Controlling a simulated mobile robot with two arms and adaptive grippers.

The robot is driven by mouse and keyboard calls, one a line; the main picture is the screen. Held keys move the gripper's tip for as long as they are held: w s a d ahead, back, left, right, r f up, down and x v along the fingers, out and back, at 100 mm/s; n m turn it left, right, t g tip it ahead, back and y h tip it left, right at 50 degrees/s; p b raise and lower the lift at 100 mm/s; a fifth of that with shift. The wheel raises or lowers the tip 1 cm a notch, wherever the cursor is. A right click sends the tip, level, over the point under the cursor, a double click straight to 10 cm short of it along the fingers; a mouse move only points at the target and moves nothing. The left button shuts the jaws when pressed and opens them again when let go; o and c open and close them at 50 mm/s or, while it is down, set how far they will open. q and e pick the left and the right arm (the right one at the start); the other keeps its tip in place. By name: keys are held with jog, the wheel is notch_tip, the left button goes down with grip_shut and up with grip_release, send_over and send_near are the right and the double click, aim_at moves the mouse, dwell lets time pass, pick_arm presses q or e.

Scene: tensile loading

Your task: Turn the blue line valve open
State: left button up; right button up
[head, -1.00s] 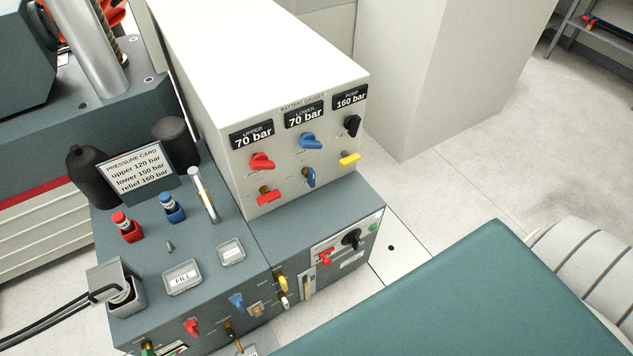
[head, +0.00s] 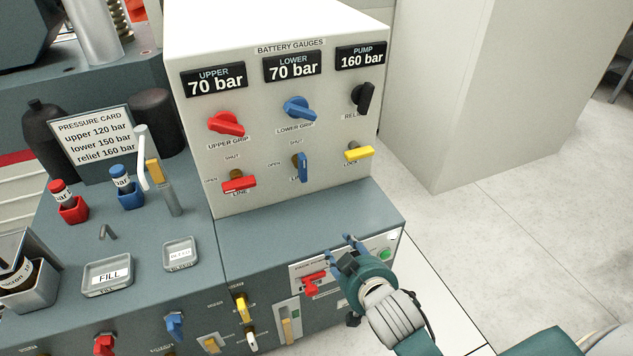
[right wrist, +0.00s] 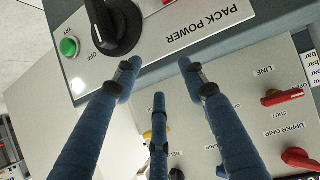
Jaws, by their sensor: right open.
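The blue line valve (head: 302,167) is on the front of the pale gauge panel, below the blue lower grip knob (head: 298,108). Its blue handle stands upright, with a SHUT label above it and an OPEN label at its left. My right gripper (head: 347,257) is open and empty, low and to the right of the valve, in front of the pack power panel and apart from the valve. In the right wrist view my gripper's blue fingers (right wrist: 160,78) are spread with nothing between them. I cannot make out the blue line valve there. My left gripper is not in view.
The red line valve (head: 238,183) is left of the blue one, with its handle lying sideways. The yellow lock handle (head: 358,153) is close on the right. A ledge (head: 300,220) projects below the panel. The black pack power knob (right wrist: 116,28) is near my fingertips.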

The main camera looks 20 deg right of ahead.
aim_at(306, 165)
jog(key=w+a+r+t+y, duration=0.1)
jog(key=w+r+t, duration=0.25)
jog(key=r, duration=0.35)
jog(key=w+a+r+t+y, duration=0.1)
jog(key=w+a+r+t, duration=0.15)
jog(key=w+r, duration=0.3)
pick_arm(q)
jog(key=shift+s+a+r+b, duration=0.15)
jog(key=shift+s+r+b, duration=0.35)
jog(key=shift+b, duration=0.45)
pick_arm(e)
jog(key=shift+n, duration=0.3)
jog(key=shift+w+d+r, duration=0.1)
jog(key=shift+w+r, duration=0.05)
jog(key=shift+w, duration=1.55)
jog(key=shift+w+d+r, duration=0.1)
jog(key=shift+w, duration=1.65)
jog(key=shift+w+d+r, duration=0.1)
jog(key=shift+w+r, duration=0.05)
jog(key=shift+w, duration=1.55)
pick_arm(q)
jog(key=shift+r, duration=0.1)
pick_arm(e)
jog(key=shift+c, duration=0.5)
grip_shut()
